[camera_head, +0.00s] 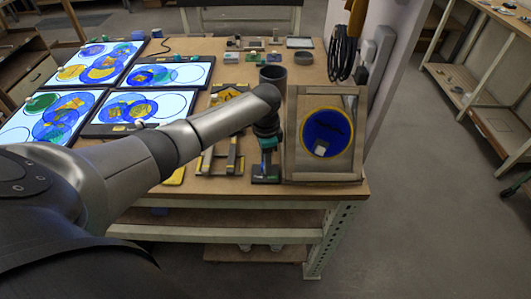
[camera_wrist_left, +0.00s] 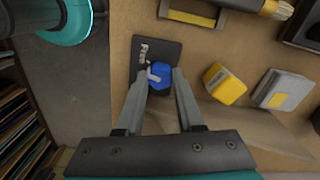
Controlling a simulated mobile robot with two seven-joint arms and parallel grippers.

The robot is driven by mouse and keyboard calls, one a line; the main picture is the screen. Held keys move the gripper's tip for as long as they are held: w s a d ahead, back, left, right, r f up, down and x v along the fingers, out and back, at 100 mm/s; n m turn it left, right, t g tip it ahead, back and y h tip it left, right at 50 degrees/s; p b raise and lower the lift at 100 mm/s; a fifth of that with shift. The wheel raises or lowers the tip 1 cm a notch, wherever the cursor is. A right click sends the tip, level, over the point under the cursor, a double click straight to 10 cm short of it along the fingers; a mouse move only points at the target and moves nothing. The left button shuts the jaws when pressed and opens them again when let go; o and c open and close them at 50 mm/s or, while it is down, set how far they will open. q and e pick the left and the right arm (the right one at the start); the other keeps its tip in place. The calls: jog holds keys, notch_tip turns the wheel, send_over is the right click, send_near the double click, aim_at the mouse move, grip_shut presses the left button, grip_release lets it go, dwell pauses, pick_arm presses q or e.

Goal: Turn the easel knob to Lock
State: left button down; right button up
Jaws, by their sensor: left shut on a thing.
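The blue knob (camera_wrist_left: 160,75) sits on a dark plate (camera_wrist_left: 142,52) with small pale lettering near one end, too small to read. A pale pointer shows at the knob's left side. My left gripper (camera_wrist_left: 160,77) has a finger on either side of the knob and is shut on it. In the head view my left gripper (camera_head: 267,143) points down over the dark plate (camera_head: 266,173) at the table's front edge and hides the knob. The wooden easel (camera_head: 300,170), with a round blue glass (camera_head: 326,133), stands just right of the gripper. My right gripper is not in view.
Several lit panels with coloured circles (camera_head: 172,73) cover the table's left side. A yellow block (camera_wrist_left: 226,85) and a pale block (camera_wrist_left: 283,90) lie right of the knob plate. Floor is open to the right.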

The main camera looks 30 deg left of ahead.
pick_arm(q)
jog(key=n+p, duration=0.3)
jog(key=shift+d+r+n+p, duration=0.1)
jog(key=shift+r+n+p, duration=0.1)
jog(key=shift+n+p, duration=1.1)
jog(key=shift+n, duration=0.3)
jog(key=shift+f+n+p, duration=0.15)
jog(key=shift+n+p, duration=0.5)
jog(key=shift+n, duration=0.85)
jog(key=c, duration=0.5)
grip_release()
jog(key=shift+c, duration=0.2)
